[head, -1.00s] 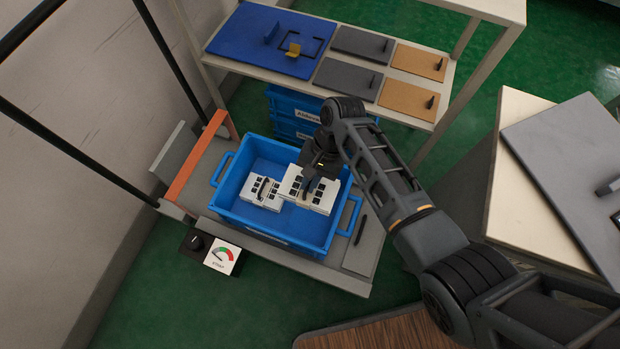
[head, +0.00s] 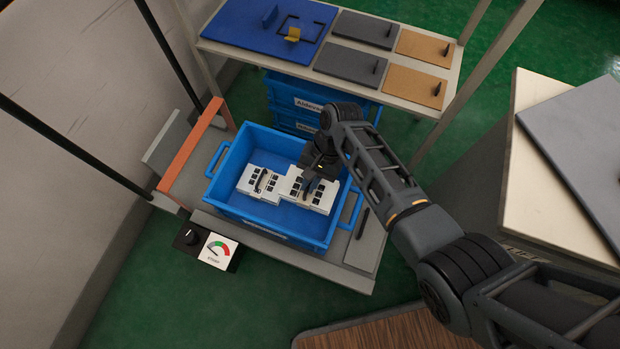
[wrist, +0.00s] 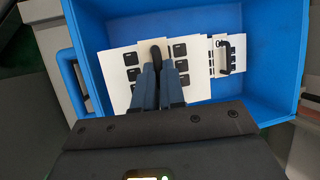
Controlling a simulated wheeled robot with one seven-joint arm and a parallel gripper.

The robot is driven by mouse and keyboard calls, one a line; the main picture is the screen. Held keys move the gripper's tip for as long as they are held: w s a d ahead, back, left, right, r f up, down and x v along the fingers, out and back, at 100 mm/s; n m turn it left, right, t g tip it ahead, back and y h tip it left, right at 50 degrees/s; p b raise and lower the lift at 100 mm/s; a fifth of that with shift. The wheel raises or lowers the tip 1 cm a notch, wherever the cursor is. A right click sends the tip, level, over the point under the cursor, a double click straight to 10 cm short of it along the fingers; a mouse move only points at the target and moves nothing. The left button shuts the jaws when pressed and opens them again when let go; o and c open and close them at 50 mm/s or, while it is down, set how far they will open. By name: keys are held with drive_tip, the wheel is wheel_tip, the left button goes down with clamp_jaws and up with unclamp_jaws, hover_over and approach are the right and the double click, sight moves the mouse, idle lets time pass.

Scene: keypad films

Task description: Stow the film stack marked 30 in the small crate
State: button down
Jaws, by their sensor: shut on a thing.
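The blue small crate (head: 275,224) stands on a grey platform and holds white film stacks with black key squares. My gripper (head: 309,180) is inside the crate's right part, shut on the dark handle of one film stack (head: 322,196). In the wrist view my fingers (wrist: 157,75) close on that handle over the held stack (wrist: 196,80). A second film stack (head: 258,184) with its own dark handle lies to its left in the crate; it also shows in the wrist view (wrist: 237,50). The number on the held stack cannot be read. Whether it touches the crate floor I cannot tell.
A dial gauge (head: 218,251) with a knob sits before the platform. Behind, a shelf holds a blue board (head: 265,30), grey plates (head: 350,65) and tan plates (head: 425,43). Blue crates (head: 290,103) are stacked below. An orange bar (head: 191,150) stands at the left.

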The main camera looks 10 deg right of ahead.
drive_tip(key=shift+f+b, duration=3.9)
drive_tip(key=shift+f, duration=1.55)
drive_tip(key=shift+f+b, duration=0.3)
drive_tip(key=shift+f, duration=0.1)
drive_tip(key=c, duration=1.1)
unclamp_jaws()
drive_tip(key=shift+c, duration=0.2)
drive_tip(key=shift+p+v, duration=1.85)
drive_tip(key=shift+v, duration=2.05)
drive_tip(key=shift+r, duration=0.1)
